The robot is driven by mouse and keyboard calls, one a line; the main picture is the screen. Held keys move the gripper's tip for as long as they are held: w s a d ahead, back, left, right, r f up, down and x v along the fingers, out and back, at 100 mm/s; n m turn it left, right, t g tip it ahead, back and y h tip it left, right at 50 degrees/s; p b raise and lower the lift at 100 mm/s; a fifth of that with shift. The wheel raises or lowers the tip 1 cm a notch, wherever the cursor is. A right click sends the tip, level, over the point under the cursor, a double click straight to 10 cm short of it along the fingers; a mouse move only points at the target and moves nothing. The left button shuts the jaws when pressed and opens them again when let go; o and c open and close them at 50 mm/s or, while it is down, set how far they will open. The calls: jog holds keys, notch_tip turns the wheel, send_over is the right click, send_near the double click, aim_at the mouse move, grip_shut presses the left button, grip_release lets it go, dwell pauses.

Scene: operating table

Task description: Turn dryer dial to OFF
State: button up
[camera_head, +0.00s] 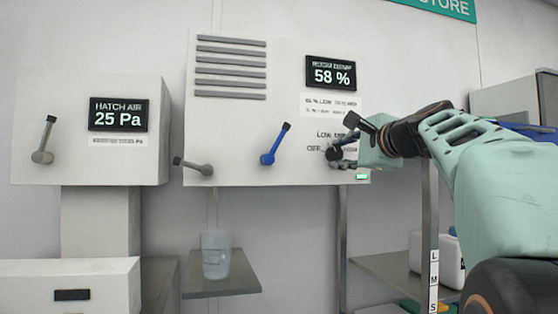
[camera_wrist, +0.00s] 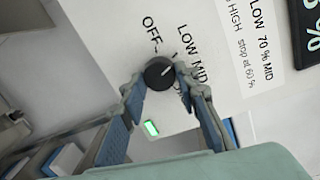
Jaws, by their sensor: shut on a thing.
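The dryer dial (camera_wrist: 157,74) is a dark round knob on a pale panel (camera_head: 290,120). Its pale pointer line slants to the upper right in the wrist view, toward the LOW label, away from OFF at the upper left. Part of the lettering right of the dial is hidden by a finger. My gripper (camera_wrist: 157,84) is shut on the dial, one fingertip on each side. In the head view my gripper (camera_head: 343,157) reaches the panel's lower right from the right and partly covers the dial and its labels.
A green light (camera_wrist: 151,128) glows just below the dial. A humidity display (camera_head: 331,73) reads 58 %. A blue lever (camera_head: 269,157) and a grey lever (camera_head: 194,166) stick out left of the dial. A glass (camera_head: 216,256) stands on a shelf below.

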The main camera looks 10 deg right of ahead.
jog(key=n+b, duration=0.2)
jog(key=n, duration=0.3)
jog(key=shift+a, duration=0.1)
jog(key=shift+r+n+h+b, duration=0.1)
jog(key=shift+n+h+b, duration=0.3)
jog(key=shift+n, duration=0.75)
jog(key=shift+n+h+b, duration=0.1)
jog(key=shift+n+b, duration=0.5)
jog(key=shift+n, duration=0.55)
jog(key=o, duration=1.1)
jog(key=shift+o, duration=0.2)
